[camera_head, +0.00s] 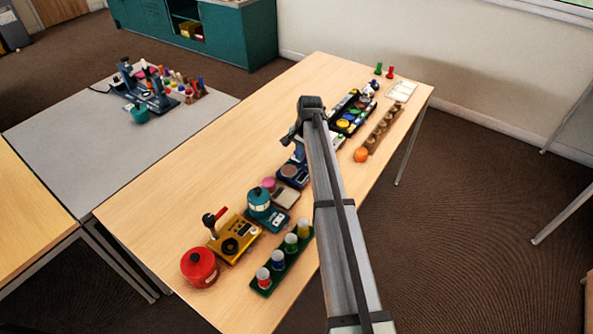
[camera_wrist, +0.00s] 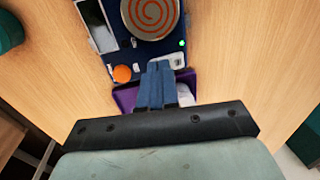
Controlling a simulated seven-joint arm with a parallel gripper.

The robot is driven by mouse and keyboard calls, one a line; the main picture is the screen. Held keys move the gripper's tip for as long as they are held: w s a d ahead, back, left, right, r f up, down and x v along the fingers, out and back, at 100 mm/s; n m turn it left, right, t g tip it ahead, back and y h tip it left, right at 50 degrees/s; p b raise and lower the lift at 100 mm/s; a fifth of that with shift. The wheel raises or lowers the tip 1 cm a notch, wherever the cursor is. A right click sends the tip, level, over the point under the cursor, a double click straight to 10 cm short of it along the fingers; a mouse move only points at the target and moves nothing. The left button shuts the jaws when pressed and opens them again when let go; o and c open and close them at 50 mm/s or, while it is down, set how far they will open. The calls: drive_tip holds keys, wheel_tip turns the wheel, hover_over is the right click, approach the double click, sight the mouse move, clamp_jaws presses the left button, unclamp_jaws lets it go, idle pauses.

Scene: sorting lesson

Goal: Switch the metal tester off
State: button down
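The metal tester (camera_wrist: 113,45) is a dark blue box in the wrist view, with a round plate bearing a copper spiral (camera_wrist: 150,14). A green light (camera_wrist: 182,43) glows on its right side. An orange button (camera_wrist: 122,73) and a small pale panel (camera_wrist: 178,60) sit along its near edge. It also shows in the head view (camera_head: 293,173), partly behind my arm. My gripper (camera_wrist: 160,66) is shut, its blue fingers together and empty. The fingertips are over the tester's near edge, between the orange button and the pale panel. I cannot tell whether they touch it.
A purple object (camera_wrist: 124,98) lies under my fingers, partly hidden. In the head view, a teal lantern-like device (camera_head: 263,208), a yellow box with a red lever (camera_head: 236,238), a red canister (camera_head: 199,267) and a green rack (camera_head: 282,266) stand nearer. The table's left side (camera_head: 180,200) is clear.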

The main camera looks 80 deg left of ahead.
drive_tip(key=shift+f, duration=0.1)
drive_tip(key=shift+r, duration=3.5)
